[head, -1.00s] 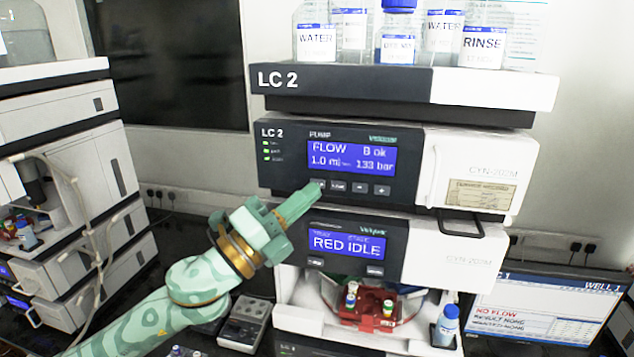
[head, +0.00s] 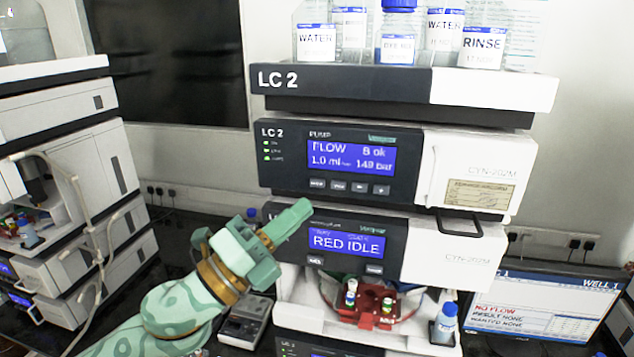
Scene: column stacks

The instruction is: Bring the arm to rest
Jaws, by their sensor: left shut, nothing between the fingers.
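My left gripper (head: 293,220) is shut and empty, in front of the LC 2 stack's left side. Its tip is just below the pump module (head: 350,160) and overlaps the left edge of the module reading RED IDLE (head: 345,243) in the picture. I cannot tell whether it touches anything. The pump display (head: 351,157) reads FLOW, 1.0 ml, B ok and 149 bar. My right gripper is not in view.
Several bottles stand on the LC 2 top tray (head: 490,90). Below, a red vial rack (head: 368,318) sits in an open bay beside a blue-capped bottle (head: 445,322). A monitor (head: 545,305) stands at right. Another stack (head: 60,125) stands at left.

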